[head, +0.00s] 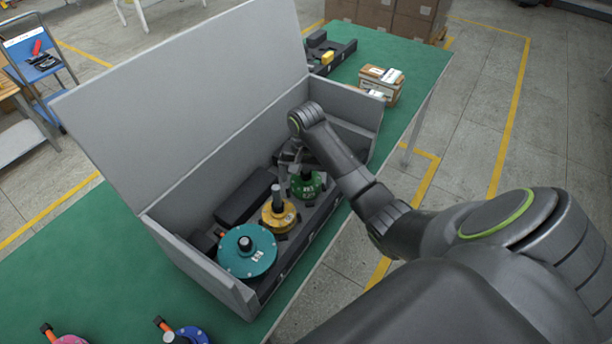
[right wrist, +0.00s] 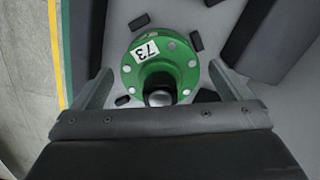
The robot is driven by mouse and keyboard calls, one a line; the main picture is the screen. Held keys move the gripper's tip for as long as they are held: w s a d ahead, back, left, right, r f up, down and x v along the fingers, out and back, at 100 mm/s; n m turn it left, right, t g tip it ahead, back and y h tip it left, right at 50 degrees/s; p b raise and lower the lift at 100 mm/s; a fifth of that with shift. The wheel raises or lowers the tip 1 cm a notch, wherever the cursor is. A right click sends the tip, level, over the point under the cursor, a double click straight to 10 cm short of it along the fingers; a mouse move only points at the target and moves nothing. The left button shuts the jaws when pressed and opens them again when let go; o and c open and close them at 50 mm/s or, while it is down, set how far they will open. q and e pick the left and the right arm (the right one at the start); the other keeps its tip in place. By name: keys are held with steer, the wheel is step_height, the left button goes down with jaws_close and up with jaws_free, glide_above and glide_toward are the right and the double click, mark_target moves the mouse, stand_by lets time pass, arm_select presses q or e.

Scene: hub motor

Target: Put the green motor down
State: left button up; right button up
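The green motor (head: 307,188) sits in the grey box, at the end of a row with the yellow motor and the teal motor. My right gripper (head: 291,160) is over the green motor. In the right wrist view the fingers of my right gripper (right wrist: 162,72) are spread on either side of the motor, with gaps between them and it. The motor's underside is hidden. My left gripper is not in view.
The grey box (head: 154,222) has a tall raised lid (head: 190,90). Inside are the yellow motor (head: 279,216), the teal motor (head: 247,262) and black blocks (head: 246,197). Pink (head: 72,340) and blue (head: 190,335) motors stand on the green table (head: 75,262). Small boxes (head: 380,86) lie beyond.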

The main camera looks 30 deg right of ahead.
stand_by(0.3)
steer(key=shift+r, duration=0.3)
step_height(320, 180, up, 2)
steer(key=shift+r, duration=0.1)
step_height(320, 180, up, 10)
steer(key=p, duration=0.8)
steer(key=shift+f+p, duration=0.25)
steer(key=shift+p, duration=0.05)
steer(key=shift+f, duration=0.1)
